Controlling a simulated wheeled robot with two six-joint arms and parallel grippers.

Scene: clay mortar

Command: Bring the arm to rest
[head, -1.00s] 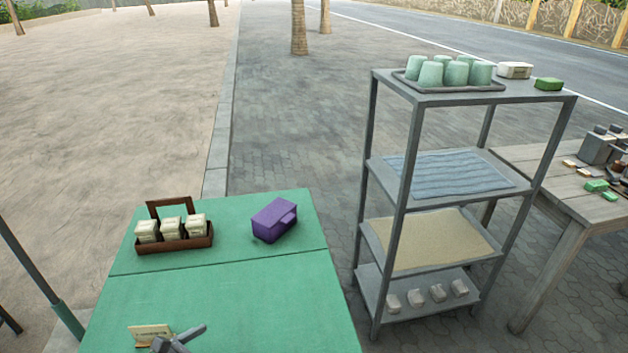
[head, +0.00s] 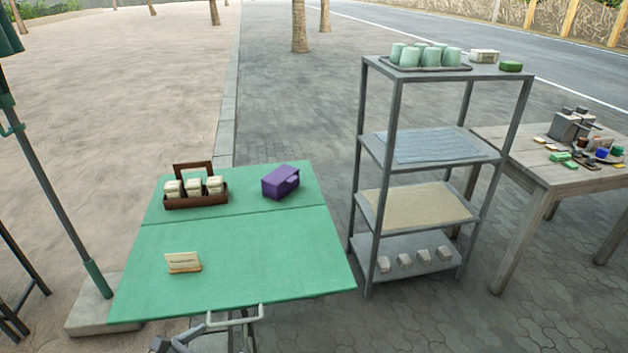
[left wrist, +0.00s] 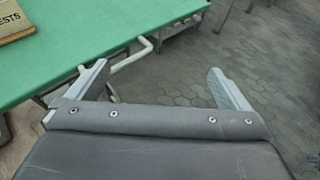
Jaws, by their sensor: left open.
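My left gripper (left wrist: 157,75) is open, with its two pale grey fingers spread wide and nothing between them in the left wrist view. It hangs just off the near edge of the green table (left wrist: 85,35), beside the table's pale handle bar (left wrist: 130,58). In the head view my left gripper (head: 180,342) shows only partly at the bottom edge, below the table. My right gripper is in neither view.
On the green table (head: 240,265) stand a small sign (head: 183,263), a brown carrier (head: 197,201) with packets, and a purple box (head: 281,182). A grey shelf rack (head: 395,200) stands at the right, with a wooden table (head: 560,175) beyond it.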

